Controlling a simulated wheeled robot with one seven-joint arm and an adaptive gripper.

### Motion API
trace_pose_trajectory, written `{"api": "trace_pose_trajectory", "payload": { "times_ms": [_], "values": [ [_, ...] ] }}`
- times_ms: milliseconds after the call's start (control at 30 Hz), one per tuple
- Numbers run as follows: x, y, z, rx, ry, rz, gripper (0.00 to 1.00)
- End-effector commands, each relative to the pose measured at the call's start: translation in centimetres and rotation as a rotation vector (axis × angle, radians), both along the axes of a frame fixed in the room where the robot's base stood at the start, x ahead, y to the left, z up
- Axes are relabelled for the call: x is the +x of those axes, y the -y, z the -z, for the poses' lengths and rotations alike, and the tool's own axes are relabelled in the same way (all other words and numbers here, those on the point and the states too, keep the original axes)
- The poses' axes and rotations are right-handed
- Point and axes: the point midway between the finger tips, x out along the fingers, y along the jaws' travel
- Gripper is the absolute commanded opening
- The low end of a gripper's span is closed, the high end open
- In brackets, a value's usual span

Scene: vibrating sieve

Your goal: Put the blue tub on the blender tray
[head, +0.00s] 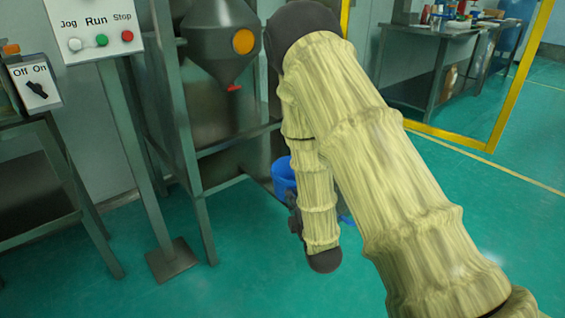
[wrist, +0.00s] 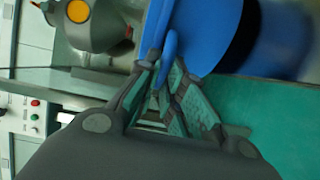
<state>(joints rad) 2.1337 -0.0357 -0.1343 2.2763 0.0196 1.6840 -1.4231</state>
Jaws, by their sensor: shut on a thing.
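The blue tub (head: 284,174) shows in the head view beside the grey metal stand, partly hidden behind my arm. In the wrist view the blue tub (wrist: 208,30) fills the top middle. My gripper (wrist: 170,78) is shut on a thin blue edge of the tub, between its green-padded fingers. In the head view my arm hides the fingertips. I cannot tell for certain which part is the blender tray.
A grey hopper (head: 222,45) with an orange disc and red outlet hangs on the stand. A Jog/Run/Stop panel (head: 98,28) stands at left on a post. A workbench (head: 445,45) is behind a yellow frame. Green floor at right is clear.

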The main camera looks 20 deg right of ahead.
Motion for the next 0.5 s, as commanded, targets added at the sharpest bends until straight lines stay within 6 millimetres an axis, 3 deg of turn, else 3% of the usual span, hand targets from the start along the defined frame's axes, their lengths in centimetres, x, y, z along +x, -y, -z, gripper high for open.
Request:
{"api": "trace_pose_trajectory", "payload": {
  "times_ms": [500],
  "values": [
    [0.3,1.2,-0.2,-0.029,0.052,-0.006,0.0]
  ]
}}
